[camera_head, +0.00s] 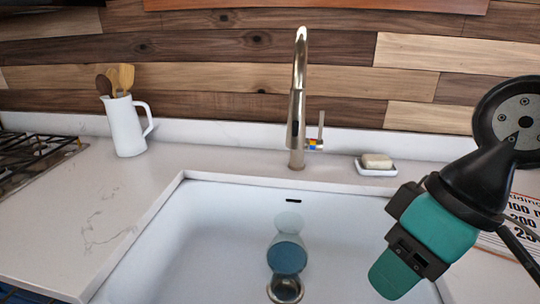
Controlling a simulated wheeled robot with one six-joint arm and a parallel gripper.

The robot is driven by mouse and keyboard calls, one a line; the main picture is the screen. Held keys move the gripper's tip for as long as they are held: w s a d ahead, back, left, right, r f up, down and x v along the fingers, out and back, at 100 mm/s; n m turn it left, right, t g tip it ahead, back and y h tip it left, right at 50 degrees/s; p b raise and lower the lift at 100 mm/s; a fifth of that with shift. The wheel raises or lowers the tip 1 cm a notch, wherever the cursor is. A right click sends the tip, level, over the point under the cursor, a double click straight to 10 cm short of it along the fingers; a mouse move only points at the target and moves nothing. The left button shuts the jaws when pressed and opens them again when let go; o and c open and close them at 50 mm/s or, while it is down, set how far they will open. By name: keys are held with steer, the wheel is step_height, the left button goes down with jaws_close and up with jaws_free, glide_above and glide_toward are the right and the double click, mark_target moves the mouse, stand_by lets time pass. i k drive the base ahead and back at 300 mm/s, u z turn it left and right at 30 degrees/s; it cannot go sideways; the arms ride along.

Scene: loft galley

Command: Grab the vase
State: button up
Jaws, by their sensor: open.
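A small blue and pale grey vase-like thing (286,254) is in the white sink (225,215), just behind the drain as I see it. Its rounded blue part is lower in the picture and a paler round part shows above it. I cannot tell whether it stands or lies. My gripper (396,276), teal and black, hangs over the right side of the sink, to the right of the vase and apart from it. It is open, with nothing seen in it. Its fingertips are not clearly distinguishable from this side.
A white pitcher (126,126) with wooden utensils stands on the left counter. A tall faucet (297,105) rises behind the sink. A soap dish (376,170) sits right of it. A stove (28,158) is far left. A printed sheet (522,212) is partly hidden by my arm.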

mark_target(287, 255)
steer(key=k, duration=1)
steer(key=u, duration=1.7)
steer(key=i, duration=1.05)
steer(key=z, duration=1.6)
steer(key=i, duration=0.5)
steer(key=u, duration=0.05)
